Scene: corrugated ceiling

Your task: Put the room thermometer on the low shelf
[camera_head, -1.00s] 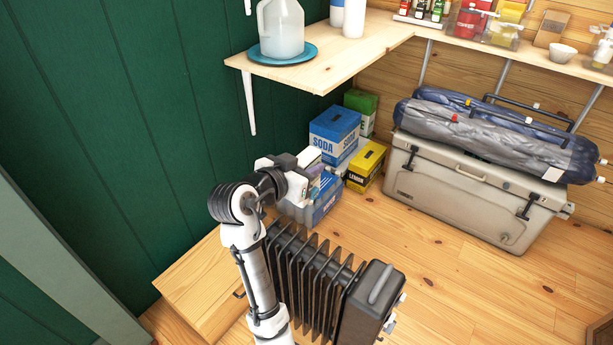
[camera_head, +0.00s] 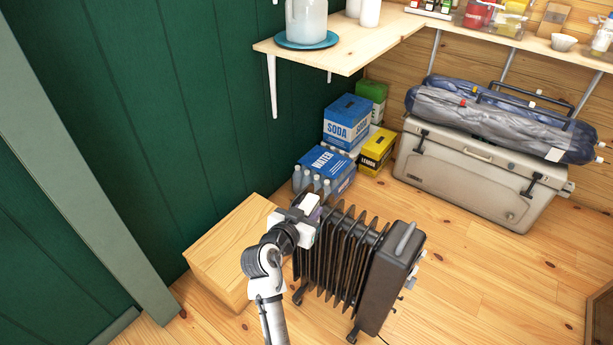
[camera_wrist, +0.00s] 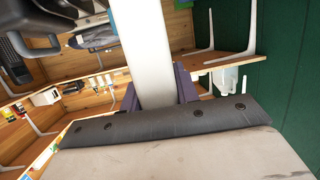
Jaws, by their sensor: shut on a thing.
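My gripper (camera_wrist: 158,92) has its purple fingers on either side of a long white bar, which I take to be the room thermometer (camera_wrist: 148,45); its face and markings do not show. In the head view my gripper (camera_head: 309,214) is above the left end of the black heater, with a small white part at its tip. A light wooden shelf (camera_head: 348,57) is on the green wall, higher and farther back than my gripper. I cannot tell whether this is the low shelf.
The finned heater (camera_head: 392,275) stands right of my arm, and a wooden box (camera_head: 238,232) is on the left. The water pack (camera_head: 330,165), soda boxes (camera_head: 347,118) and grey cooler (camera_head: 465,175) stand behind. The shelf holds a jug on a blue plate (camera_head: 334,40).

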